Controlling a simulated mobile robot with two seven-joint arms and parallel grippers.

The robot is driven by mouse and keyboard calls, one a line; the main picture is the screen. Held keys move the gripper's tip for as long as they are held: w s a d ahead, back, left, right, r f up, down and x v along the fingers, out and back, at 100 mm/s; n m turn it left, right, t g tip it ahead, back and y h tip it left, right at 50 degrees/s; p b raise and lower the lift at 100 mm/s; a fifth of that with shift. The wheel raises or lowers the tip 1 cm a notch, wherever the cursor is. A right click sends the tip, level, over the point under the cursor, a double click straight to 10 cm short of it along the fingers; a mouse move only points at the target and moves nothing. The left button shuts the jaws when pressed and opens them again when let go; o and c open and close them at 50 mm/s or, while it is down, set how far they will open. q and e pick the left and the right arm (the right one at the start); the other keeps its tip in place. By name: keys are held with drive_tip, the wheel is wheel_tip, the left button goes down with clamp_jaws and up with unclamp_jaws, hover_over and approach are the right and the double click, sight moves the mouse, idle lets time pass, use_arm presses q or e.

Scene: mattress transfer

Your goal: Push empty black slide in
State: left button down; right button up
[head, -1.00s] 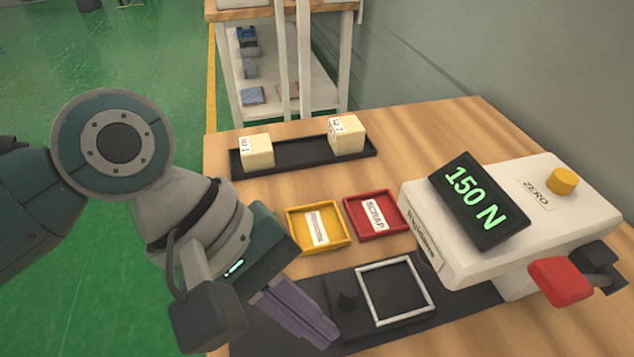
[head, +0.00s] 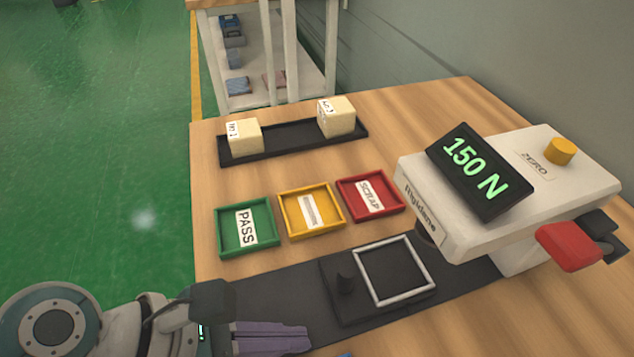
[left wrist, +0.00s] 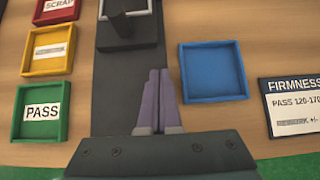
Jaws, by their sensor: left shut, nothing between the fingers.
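The black slide (head: 345,310) lies on a dark track (head: 250,284) in front of the white press. It carries an empty white square frame (head: 428,272) and a small black knob (head: 345,284) on its near left side. In the left wrist view the slide (left wrist: 140,37) is at the top, ahead of the fingertips. My left gripper (head: 306,338) is shut and empty, low over the track, to the left of the slide and apart from it. Its purple fingers (left wrist: 160,78) lie together in the left wrist view. My right gripper is not in view.
The press (head: 520,190) reads 150 N and has a red handle (head: 568,246). Green PASS (head: 221,240), yellow (head: 311,231) and red SCRAP (head: 369,213) trays stand behind the track. A blue tray (left wrist: 213,97) and firmness card (left wrist: 293,105) lie opposite. Two foam blocks rest on a black rack (head: 285,146).

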sight(373, 314)
use_arm(q)
drive_tip(key=shift+w+d+r, duration=0.1)
drive_tip(key=shift+w+d, duration=0.2)
drive_tip(key=shift+d, duration=0.55)
drive_tip(key=shift+w+d+r, duration=0.1)
drive_tip(key=shift+w+d, duration=0.15)
drive_tip(key=shift+d, duration=0.55)
drive_tip(key=d, duration=0.1)
drive_tip(key=w+d, duration=0.1)
drive_tip(key=d, duration=0.2)
drive_tip(key=shift+w+d, duration=0.25)
drive_tip(key=shift+d, duration=0.1)
drive_tip(key=shift+a, duration=0.1)
